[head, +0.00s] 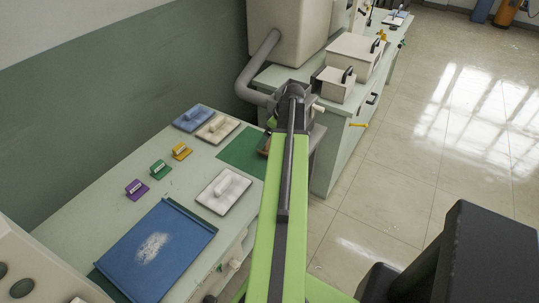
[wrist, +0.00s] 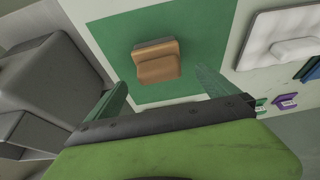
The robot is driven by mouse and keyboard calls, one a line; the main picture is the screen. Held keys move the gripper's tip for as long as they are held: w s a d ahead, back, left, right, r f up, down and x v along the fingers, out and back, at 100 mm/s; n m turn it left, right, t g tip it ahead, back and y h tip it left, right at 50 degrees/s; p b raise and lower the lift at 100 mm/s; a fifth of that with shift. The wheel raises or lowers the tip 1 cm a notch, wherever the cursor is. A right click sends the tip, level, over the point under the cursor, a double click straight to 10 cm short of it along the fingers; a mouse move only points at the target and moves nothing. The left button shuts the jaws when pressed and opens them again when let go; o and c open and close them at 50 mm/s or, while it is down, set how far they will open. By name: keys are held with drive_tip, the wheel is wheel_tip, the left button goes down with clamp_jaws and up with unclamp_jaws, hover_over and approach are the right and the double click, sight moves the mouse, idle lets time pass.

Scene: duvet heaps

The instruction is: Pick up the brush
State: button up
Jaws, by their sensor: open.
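A brown wooden block-like object with a raised grip, which looks like the brush (wrist: 156,62), lies on a green mat (wrist: 110,40) in the wrist view. No bristles show. In the head view only a small brown part of it (head: 264,147) shows beside my arm, on the green mat (head: 238,152). My gripper (wrist: 163,88) is open and empty. Its two green fingers stand apart, one on each side of the brush and a little short of it in the picture. In the head view my arm hides the fingers.
A white tray (wrist: 250,60) with a white block is right of the mat. The bench (head: 112,215) also holds a blue tray (head: 185,262) with pale powder and small purple, green and yellow holders. A grey machine (head: 275,30) with a pipe stands behind. Open floor is at right.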

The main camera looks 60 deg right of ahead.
drive_tip(key=shift+x, duration=0.8)
drive_tip(key=shift+r, duration=0.15)
drive_tip(key=b+x, duration=0.5)
drive_tip(key=shift+s+f, duration=0.25)
drive_tip(key=shift+f, duration=0.05)
drive_tip(key=shift+r, duration=0.2)
drive_tip(key=c, duration=1.5)
drive_tip(key=shift+r+p, duration=0.45)
drive_tip(key=shift+p, duration=0.1)
drive_tip(key=shift+c, duration=0.2)
wheel_tip(320, 180, up, 4)
drive_tip(key=p, duration=0.3)
drive_tip(key=shift+p, duration=0.4)
drive_tip(key=s+a+r+p, duration=0.3)
drive_tip(key=s+r+p, duration=0.3)
drive_tip(key=s, duration=0.5)
drive_tip(key=shift+s, duration=0.15)
